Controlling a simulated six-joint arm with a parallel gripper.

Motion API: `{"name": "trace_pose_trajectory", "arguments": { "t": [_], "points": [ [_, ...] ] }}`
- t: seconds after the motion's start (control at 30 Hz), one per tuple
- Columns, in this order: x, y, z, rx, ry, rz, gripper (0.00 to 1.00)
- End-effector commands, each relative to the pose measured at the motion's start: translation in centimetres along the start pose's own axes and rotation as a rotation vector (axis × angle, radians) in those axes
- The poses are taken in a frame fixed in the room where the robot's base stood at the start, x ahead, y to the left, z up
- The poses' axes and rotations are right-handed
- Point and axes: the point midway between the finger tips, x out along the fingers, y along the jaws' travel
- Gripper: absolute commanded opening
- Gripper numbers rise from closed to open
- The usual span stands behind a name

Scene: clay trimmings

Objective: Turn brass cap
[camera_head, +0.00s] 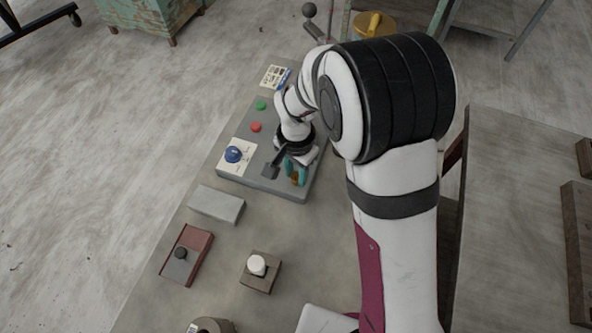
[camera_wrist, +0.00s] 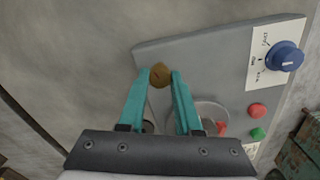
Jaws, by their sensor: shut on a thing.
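The brass cap (camera_wrist: 160,76) is a small round brown-gold piece near the edge of the grey control panel (camera_wrist: 205,50). My gripper (camera_wrist: 159,73) has a teal finger on each side of the cap and is shut on it at the fingertips. In the head view my gripper (camera_head: 297,173) points down at the near right corner of the panel (camera_head: 232,177). There only a little of the cap (camera_head: 295,180) shows between the fingers.
A grey block (camera_head: 216,204), a red-brown box (camera_head: 187,254) and a white-topped block (camera_head: 258,267) stand nearer on the table.

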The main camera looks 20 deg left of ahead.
Motion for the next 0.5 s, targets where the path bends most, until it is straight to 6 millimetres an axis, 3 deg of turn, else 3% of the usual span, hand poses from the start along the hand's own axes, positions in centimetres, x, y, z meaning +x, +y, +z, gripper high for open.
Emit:
{"name": "trace_pose_trajectory", "arguments": {
  "t": [0.4,0.43,0.5],
  "points": [
    [-0.01,0.02,0.09,0.007,-0.002,0.001,0.0],
    [-0.01,0.02,0.09,0.007,-0.002,0.001,0.35],
    [-0.01,0.02,0.08,0.007,-0.002,0.001,0.47]
  ]
}}
